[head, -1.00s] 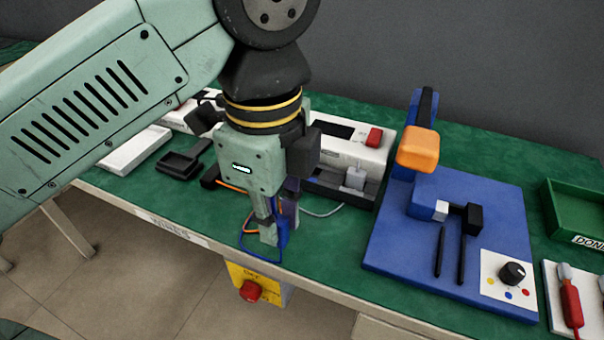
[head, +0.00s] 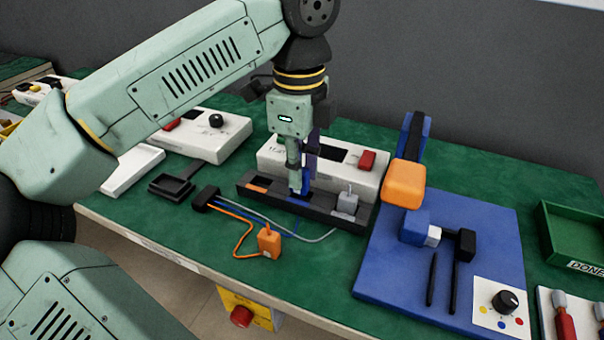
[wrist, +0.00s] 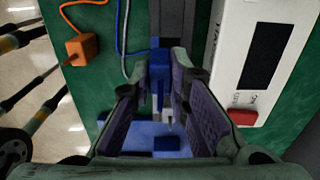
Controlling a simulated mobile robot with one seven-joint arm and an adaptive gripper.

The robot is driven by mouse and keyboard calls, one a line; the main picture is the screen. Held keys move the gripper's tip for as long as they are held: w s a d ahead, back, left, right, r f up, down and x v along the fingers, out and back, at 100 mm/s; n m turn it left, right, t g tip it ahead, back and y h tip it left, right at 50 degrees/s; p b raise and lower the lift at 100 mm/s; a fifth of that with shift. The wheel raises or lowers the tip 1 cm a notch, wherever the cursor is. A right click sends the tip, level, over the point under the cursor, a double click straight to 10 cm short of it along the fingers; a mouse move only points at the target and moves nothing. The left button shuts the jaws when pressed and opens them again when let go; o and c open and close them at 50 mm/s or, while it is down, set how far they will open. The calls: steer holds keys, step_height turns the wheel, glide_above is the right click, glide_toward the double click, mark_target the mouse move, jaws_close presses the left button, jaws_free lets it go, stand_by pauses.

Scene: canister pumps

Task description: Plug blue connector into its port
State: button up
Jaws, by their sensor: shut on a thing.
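My gripper (head: 299,182) is over the middle of a dark port strip (head: 322,212) in front of a white unit. It is shut on the blue connector (head: 306,184), which is upright and low over the strip. The blue connector (wrist: 157,72) also shows between the purple-padded fingers in the wrist view. The blue port is hidden under the connector and fingers, and I cannot tell whether the connector is seated. The strip's left end shows an orange port (head: 257,187).
A grey connector (head: 346,203) stands in the strip's right end. The orange connector (head: 268,242) lies loose on the green mat, its cable running to a black block (head: 205,198). A blue fixture board (head: 390,270) with an orange-topped post (head: 404,184) stands close on the right.

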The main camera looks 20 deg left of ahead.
steer(key=shift+w, duration=0.55)
steer(key=shift+w+f, duration=0.1)
steer(key=shift+f, duration=1.9)
steer(key=o, duration=0.8)
steer(key=shift+o, duration=0.2)
step_height(320, 180, up, 12)
steer(key=p, duration=0.8)
steer(key=shift+r, duration=0.2)
steer(key=shift+a, duration=0.1)
